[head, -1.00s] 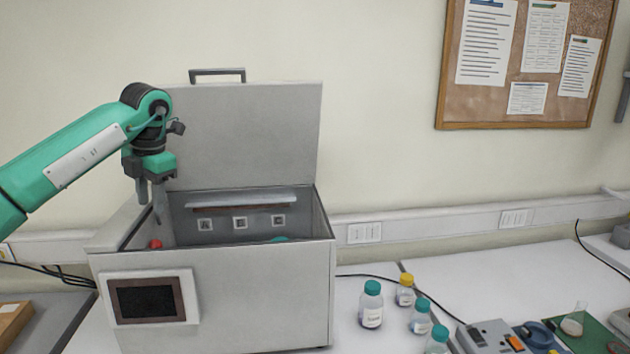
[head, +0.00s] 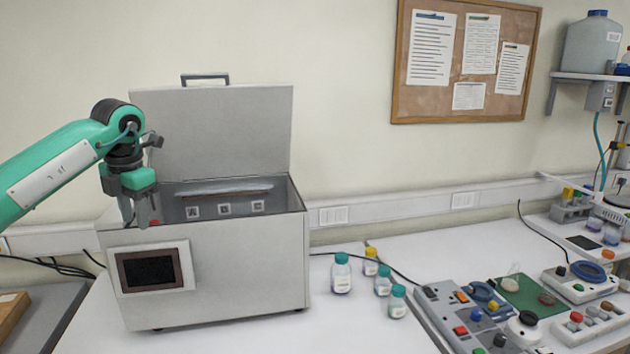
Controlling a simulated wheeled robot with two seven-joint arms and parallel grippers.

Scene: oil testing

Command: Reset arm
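My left arm comes in from the left, and its gripper (head: 138,212) points down over the front left part of the open box-shaped tester (head: 215,265). The two fingers look apart, with nothing seen between them. A small red thing (head: 155,223) shows just beside the fingertips, at the tester's inner edge; most of it is hidden. The tester's lid (head: 215,130) stands upright, with a handle on top. Inside, the back wall bears several small square marks (head: 225,209). My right gripper is not in view.
Several capped bottles (head: 342,275) stand right of the tester. A grey control panel (head: 470,315), a green mat (head: 530,297) and other devices fill the right. The white table (head: 345,325) is clear in front of the bottles. A shelf (head: 585,77) hangs at upper right.

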